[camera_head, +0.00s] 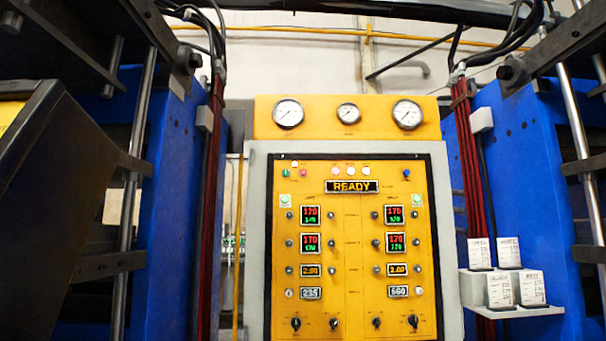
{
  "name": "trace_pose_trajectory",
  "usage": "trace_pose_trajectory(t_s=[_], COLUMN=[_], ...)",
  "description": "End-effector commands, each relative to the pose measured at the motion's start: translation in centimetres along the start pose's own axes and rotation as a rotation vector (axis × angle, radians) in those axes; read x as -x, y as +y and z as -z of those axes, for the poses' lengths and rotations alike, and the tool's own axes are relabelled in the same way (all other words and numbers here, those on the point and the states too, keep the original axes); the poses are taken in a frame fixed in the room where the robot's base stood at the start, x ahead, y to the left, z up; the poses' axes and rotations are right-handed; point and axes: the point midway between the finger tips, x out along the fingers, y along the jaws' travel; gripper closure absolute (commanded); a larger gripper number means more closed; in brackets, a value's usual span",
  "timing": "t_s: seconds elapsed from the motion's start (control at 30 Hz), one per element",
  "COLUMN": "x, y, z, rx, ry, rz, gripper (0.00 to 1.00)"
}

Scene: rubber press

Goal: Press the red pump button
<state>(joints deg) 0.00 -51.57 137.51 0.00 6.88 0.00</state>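A yellow control panel (352,220) in a grey cabinet faces me in the middle of the view. Near its top left is a small pinkish-red button (303,173), just right of a green button (285,172). Its label is too small to read, so I cannot tell whether it is the pump button. A small pinkish light or button (365,171) sits farther right in the same upper area, beside two whitish ones. A display (352,186) below reads READY. My gripper is not in view, and nothing covers the panel face.
Three round gauges (347,113) top the cabinet. Blue press frames (170,220) with steel rods and red cables stand on both sides. A dark slanted machine part (45,180) fills the left edge.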

Motion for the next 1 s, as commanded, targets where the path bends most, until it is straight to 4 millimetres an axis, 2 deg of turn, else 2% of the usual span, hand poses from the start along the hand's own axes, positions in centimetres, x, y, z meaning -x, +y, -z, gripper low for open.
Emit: trace_pose_trajectory(t_s=[0.03,0.1,0.13,1.0], x=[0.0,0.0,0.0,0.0], y=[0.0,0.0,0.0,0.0], z=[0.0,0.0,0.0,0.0], rx=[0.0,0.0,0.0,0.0], ry=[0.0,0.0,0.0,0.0], rz=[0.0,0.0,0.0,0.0], gripper=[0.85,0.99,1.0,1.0])
